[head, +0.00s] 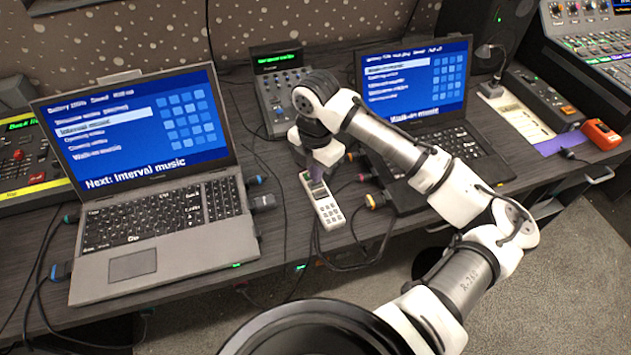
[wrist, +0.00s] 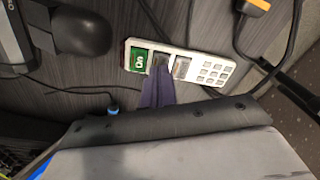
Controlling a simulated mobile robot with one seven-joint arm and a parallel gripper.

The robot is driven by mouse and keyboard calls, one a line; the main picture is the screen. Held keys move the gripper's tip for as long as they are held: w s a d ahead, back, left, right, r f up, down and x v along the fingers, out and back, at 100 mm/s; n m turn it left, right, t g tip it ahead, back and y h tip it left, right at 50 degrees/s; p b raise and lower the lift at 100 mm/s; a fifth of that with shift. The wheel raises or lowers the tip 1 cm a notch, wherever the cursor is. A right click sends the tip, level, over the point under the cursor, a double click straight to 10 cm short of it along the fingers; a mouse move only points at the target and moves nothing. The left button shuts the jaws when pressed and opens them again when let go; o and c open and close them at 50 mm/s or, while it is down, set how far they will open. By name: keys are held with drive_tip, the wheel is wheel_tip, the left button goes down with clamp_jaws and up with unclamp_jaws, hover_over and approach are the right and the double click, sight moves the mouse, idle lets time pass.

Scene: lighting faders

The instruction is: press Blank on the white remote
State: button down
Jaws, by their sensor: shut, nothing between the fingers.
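The white remote (head: 328,212) lies on the dark desk between the two laptops. In the wrist view the remote (wrist: 207,70) shows a green end patch, two larger grey keys and a pad of several small pale keys. No label reading Blank is legible. My gripper (head: 314,180) points down over the far end of the remote. In the wrist view its purple fingers (wrist: 159,72) are together and empty. Their tips overlap the grey key (wrist: 162,58) beside the green patch and partly hide it. I cannot tell whether they touch it.
A grey laptop (head: 130,265) stands left and a black laptop (head: 445,145) right. A small console (head: 284,95) stands behind. Cables (head: 375,250) run close beside the remote. An orange-ended plug (head: 375,201) lies to its right.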

drive_tip(key=shift+f+b, duration=0.4)
drive_tip(key=shift+f, duration=0.3)
idle(1.1)
drive_tip(key=shift+r+p, duration=2.9)
drive_tip(key=shift+r, duration=0.65)
